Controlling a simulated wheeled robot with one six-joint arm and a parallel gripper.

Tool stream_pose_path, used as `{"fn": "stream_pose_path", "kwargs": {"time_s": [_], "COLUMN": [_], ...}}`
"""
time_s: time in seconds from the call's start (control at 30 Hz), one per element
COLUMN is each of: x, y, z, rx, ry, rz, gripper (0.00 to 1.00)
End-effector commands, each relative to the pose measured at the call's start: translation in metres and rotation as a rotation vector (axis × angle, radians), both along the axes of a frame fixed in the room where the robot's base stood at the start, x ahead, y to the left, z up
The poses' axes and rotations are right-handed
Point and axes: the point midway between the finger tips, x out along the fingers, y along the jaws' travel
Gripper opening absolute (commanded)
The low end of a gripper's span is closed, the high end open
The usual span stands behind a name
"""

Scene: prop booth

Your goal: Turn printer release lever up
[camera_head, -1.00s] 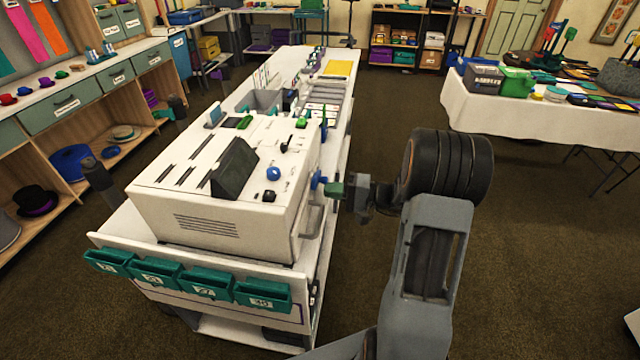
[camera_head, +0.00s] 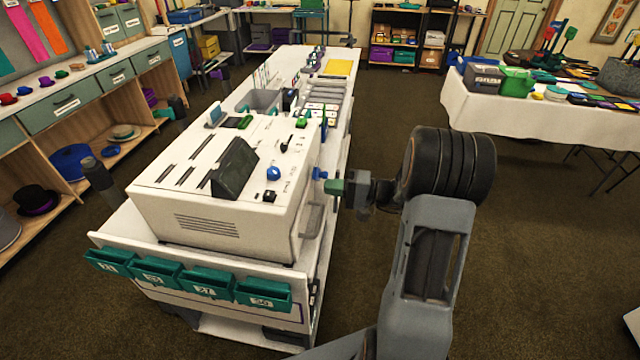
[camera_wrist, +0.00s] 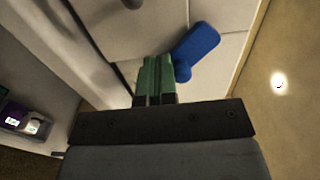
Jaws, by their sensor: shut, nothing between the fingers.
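The white printer (camera_head: 215,190) stands on a long white cart, with knobs and a dark sloped panel on top. A blue lever (camera_head: 319,173) sticks out from its right side. In the wrist view the blue lever (camera_wrist: 197,44) lies tilted, its wide end up and to the right and its round lower end by my fingers. My gripper (camera_head: 334,188), with green fingertips, is just right of the lever. In the wrist view its green fingers (camera_wrist: 155,78) are shut together, with nothing seen between them. I cannot tell whether they touch the lever.
A grey handle (camera_head: 312,221) sits lower on the printer's side. Several teal bins (camera_head: 207,284) hang at the cart's near end. A cloth-covered table (camera_head: 540,125) stands at the right back. The floor between is clear.

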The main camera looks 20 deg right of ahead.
Motion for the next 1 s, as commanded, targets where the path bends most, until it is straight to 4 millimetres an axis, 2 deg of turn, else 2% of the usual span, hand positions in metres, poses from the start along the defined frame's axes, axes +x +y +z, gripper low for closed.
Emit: {"fn": "stream_pose_path", "kwargs": {"time_s": [0.43,1.0], "x": [0.002,0.003], "y": [-0.001,-0.002], "z": [0.011,0.014], "rx": [-0.001,-0.001], "ry": [-0.002,-0.002], "rz": [0.001,0.000], "gripper": [0.00,0.00]}}
